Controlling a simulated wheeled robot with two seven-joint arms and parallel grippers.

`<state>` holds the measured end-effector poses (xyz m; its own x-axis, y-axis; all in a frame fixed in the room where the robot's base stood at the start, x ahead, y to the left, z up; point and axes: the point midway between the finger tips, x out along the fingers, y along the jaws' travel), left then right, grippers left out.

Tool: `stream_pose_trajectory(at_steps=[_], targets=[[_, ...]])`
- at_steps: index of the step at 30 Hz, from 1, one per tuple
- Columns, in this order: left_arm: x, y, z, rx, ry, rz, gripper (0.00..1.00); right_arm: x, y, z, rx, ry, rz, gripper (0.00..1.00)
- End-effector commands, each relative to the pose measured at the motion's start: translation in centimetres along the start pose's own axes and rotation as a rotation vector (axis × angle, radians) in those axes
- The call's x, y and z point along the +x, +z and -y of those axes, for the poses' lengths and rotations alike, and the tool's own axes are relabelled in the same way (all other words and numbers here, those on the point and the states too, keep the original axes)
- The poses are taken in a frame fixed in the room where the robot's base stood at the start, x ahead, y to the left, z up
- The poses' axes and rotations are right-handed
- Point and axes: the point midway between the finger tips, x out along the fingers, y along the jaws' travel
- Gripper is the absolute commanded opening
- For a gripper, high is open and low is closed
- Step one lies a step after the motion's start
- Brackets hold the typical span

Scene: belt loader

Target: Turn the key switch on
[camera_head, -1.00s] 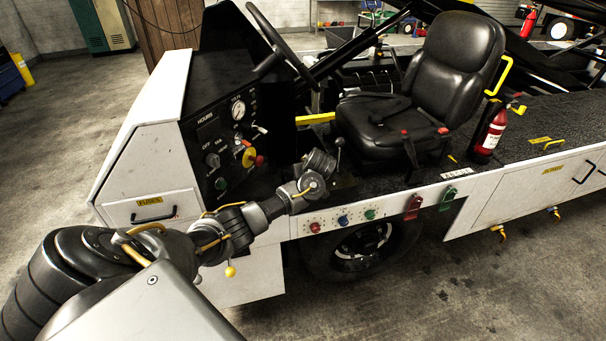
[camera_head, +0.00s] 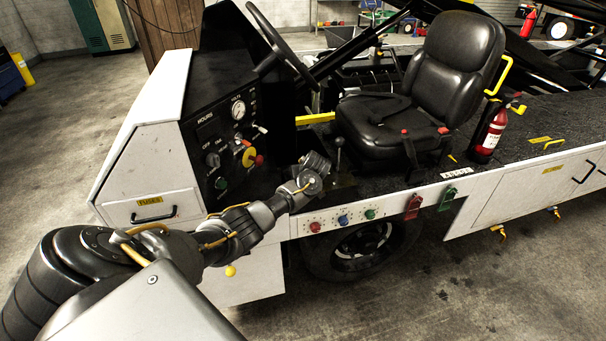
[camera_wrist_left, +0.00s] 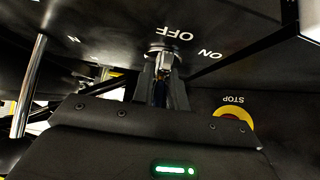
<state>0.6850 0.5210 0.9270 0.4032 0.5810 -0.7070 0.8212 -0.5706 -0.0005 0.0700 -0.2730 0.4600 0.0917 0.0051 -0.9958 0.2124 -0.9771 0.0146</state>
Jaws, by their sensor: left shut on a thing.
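In the left wrist view my left gripper (camera_wrist_left: 162,72) is shut on the key switch (camera_wrist_left: 162,50), a small silver cylinder with a collar on the black panel. The word OFF stands just beside it, and ON a little to the right. The fingers hide most of the key, and I cannot tell its exact angle. In the head view my left arm reaches across to the control panel (camera_head: 240,186). My wrist there hides the fingertips and the grip. My right gripper is not in view.
In the head view, a steering wheel (camera_head: 283,38) rises above the panel. A black lever (camera_head: 338,150) and the driver's seat (camera_head: 455,60) stand to the right of my wrist.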

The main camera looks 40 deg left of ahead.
Motion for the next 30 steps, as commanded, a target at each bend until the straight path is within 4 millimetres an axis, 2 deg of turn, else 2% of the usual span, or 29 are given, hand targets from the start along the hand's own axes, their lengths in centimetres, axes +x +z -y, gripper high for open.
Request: stream_pose_trajectory(at_steps=[14,30], targets=[[0.0,0.0,0.2,0.037,0.035,0.002,0.00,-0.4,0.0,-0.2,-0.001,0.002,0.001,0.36],[0.0,-0.2,0.5,0.212,0.213,0.002,0.00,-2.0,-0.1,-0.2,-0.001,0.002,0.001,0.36]])
